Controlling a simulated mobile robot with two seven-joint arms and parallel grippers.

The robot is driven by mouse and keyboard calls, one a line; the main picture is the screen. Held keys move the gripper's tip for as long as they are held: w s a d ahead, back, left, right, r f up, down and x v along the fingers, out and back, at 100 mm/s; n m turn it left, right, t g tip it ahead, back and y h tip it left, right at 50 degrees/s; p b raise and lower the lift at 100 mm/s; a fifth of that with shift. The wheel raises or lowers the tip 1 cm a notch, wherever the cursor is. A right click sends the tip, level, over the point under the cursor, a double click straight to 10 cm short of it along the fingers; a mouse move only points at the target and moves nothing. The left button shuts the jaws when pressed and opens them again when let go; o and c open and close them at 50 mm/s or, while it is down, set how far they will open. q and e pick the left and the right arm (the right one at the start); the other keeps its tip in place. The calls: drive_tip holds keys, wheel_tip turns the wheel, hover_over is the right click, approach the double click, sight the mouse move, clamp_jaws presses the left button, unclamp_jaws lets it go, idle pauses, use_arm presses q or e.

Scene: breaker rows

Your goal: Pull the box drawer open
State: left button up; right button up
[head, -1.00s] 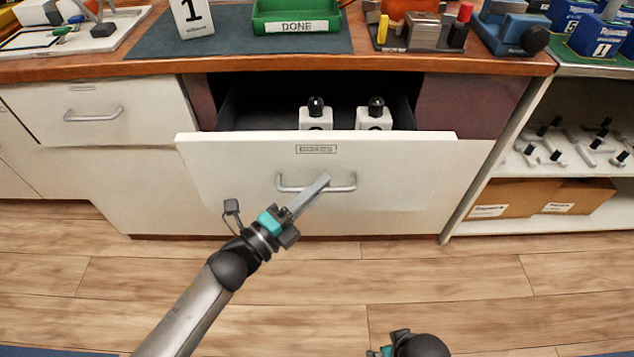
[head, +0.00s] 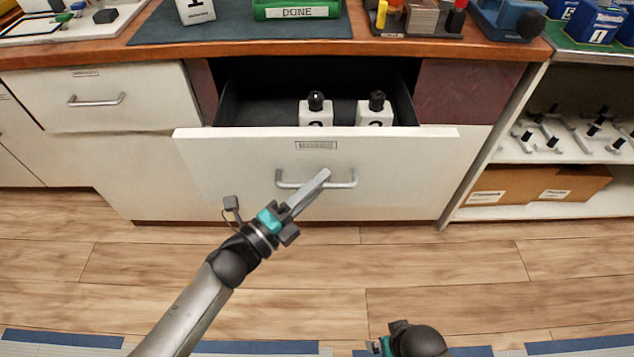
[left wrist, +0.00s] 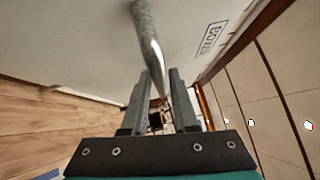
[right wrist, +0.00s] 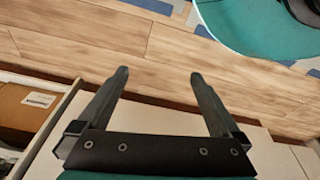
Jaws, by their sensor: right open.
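The box drawer (head: 235,160) is a white-fronted drawer standing partly open under the wooden counter, with a small label above its handle. Its grey metal bar handle (head: 345,184) runs across the front. My left gripper (head: 320,178) is at the middle of this bar. In the left wrist view its two fingers (left wrist: 161,75) are closed with the handle (left wrist: 146,28) between them. Two white boxes with black knobs (head: 316,111) (head: 375,111) stand inside the drawer. My right gripper is open and empty in the right wrist view (right wrist: 157,78), away from the drawer.
A shut drawer (head: 95,98) lies to the left. At right are open shelves with cardboard boxes (head: 530,184). The counter holds a green DONE bin (head: 297,10) and a tool block (head: 415,20). The wooden floor (head: 430,270) before the drawer is clear.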

use_arm(q)
drive_tip(key=shift+o, duration=1.1)
drive_tip(key=p+v, duration=0.2)
drive_tip(key=v, duration=1.3)
drive_tip(key=shift+s, duration=0.15)
use_arm(e)
drive_tip(key=f, duration=0.1)
drive_tip(key=s+d+f, duration=0.2)
drive_tip(key=shift+s+f, duration=0.15)
drive_tip(key=shift+f, duration=0.2)
use_arm(q)
drive_tip(key=shift+f, duration=0.1)
